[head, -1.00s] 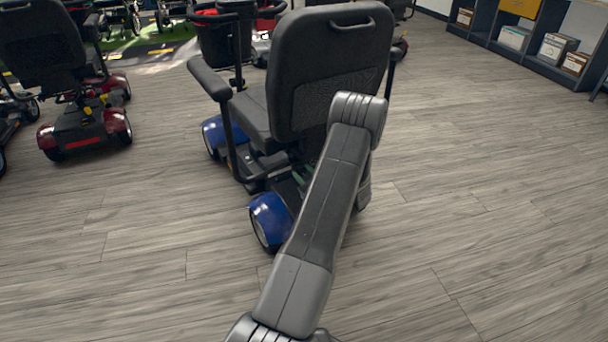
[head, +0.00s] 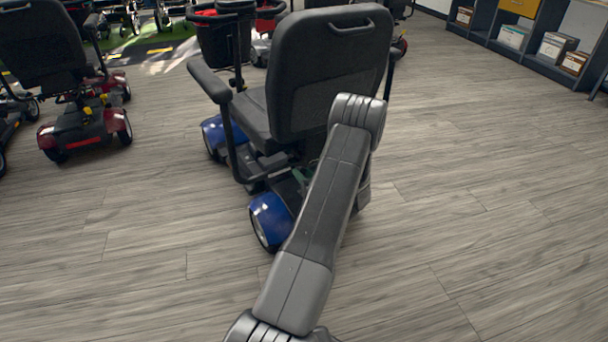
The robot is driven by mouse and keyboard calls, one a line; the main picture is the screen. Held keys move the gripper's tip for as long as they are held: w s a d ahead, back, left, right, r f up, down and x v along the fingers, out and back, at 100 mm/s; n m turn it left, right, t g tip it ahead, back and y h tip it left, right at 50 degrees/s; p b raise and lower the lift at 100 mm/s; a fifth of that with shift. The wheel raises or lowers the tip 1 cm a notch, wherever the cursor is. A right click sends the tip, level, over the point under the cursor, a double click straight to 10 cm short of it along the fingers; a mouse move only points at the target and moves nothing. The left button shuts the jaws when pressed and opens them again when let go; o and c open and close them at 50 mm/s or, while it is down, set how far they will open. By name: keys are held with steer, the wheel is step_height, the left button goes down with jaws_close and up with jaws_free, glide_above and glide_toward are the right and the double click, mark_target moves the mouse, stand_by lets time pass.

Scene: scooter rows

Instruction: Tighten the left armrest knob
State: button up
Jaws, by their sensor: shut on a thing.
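The blue scooter (head: 270,218) stands ahead of me, seen from behind, with its black seat back (head: 330,75) towards me. Its left armrest (head: 209,79) sticks out at the left of the seat, on a dark post (head: 234,145) that runs down beside the seat. I cannot make out the armrest knob; it is too small or hidden. My arm reaches up from the bottom middle to the lower right of the seat back and covers part of the scooter's rear. My gripper is hidden behind the arm, so its jaws and anything in them do not show.
A red scooter (head: 85,130) stands at the left, with more scooters behind. Dark shelves (head: 530,45) with boxes stand at the far right. The wooden floor (head: 480,200) is clear on the right and at the front left.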

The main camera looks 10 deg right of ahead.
stand_by(0.4)
steer(key=o, duration=1)
steer(key=p+v, duration=0.3)
steer(key=v, duration=1.1)
steer(key=shift+w, duration=0.1)
steer(key=b+x, duration=0.3)
steer(key=x, duration=1.1)
